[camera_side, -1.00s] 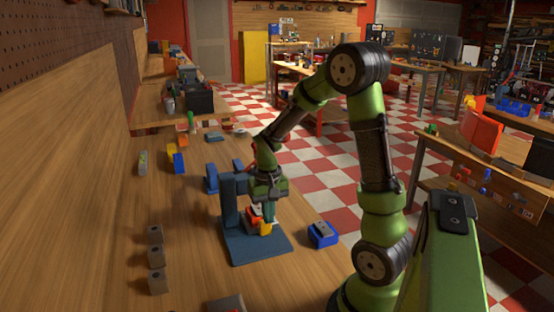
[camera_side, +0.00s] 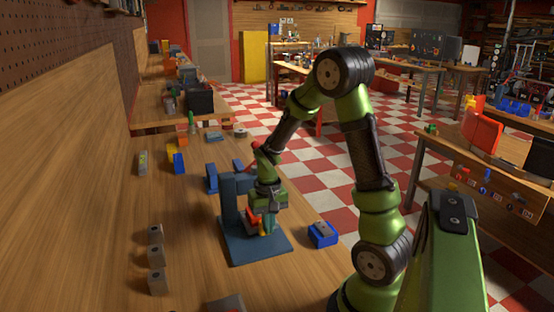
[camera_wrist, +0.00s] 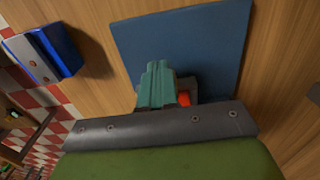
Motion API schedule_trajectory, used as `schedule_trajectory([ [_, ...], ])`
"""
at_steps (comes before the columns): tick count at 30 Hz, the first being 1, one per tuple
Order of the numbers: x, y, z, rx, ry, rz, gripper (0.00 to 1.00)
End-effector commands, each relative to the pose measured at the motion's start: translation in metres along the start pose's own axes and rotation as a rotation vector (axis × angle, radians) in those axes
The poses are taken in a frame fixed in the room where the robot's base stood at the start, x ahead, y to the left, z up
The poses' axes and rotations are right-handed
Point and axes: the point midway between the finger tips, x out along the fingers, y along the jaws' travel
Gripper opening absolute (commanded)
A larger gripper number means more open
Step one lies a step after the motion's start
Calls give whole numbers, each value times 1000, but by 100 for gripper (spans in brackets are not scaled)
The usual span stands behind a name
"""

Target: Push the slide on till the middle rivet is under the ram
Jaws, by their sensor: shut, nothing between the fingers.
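The blue press (camera_side: 230,200) stands on its flat base plate (camera_side: 240,250) on the bench. Low on it sits a small red-orange and yellow part (camera_side: 253,219), which I take for the slide; a red-orange bit (camera_wrist: 184,99) also shows in the wrist view beside my fingers. My gripper (camera_side: 270,224) is shut and empty, its teal fingers pointing down over the plate, close against the right side of that part. In the wrist view the shut fingers (camera_wrist: 157,84) cover much of it. The rivets and ram cannot be made out.
A blue block with a grey top (camera_side: 322,234) stands right of the plate, near the bench edge; it also shows in the wrist view (camera_wrist: 45,54).

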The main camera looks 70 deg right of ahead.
Motion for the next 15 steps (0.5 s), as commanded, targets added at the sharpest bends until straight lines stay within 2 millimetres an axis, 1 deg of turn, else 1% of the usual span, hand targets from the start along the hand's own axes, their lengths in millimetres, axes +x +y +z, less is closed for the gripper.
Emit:
schedule_trajectory([
  [9,16,0,1,0,-2,1,0],
  [15,21,0,0,1,0,0,0],
])
